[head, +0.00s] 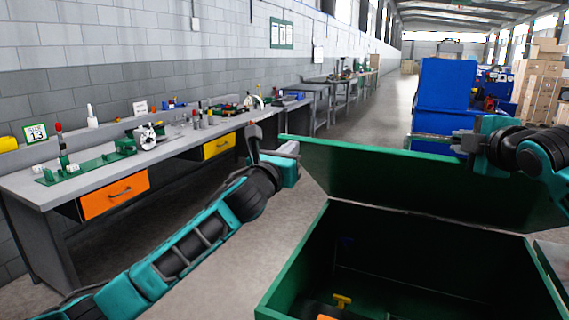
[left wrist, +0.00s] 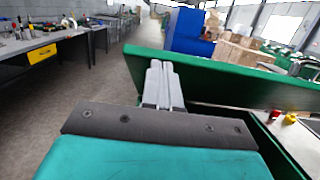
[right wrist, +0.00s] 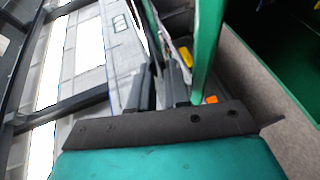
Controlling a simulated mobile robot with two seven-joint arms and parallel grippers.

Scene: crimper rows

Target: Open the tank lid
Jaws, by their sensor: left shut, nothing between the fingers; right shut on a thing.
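The green tank (head: 300,262) stands at the front right of the head view, its dark inside showing. Its green lid (head: 400,185) is raised at a steep tilt along the tank's far edge. My right gripper (head: 461,142) is at the lid's upper edge, shut on the lid; the lid (right wrist: 207,45) runs beside the fingers in the right wrist view, and the exact contact is hard to see. My left gripper (head: 290,148) is shut and empty, close to the lid's left upper corner.
A yellow item (head: 342,300) lies inside the tank. A grey workbench (head: 55,190) with tools and drawers runs along the left wall. A blue cabinet (head: 445,85) and stacked boxes (head: 535,90) stand beyond the lid. The floor between bench and tank is clear.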

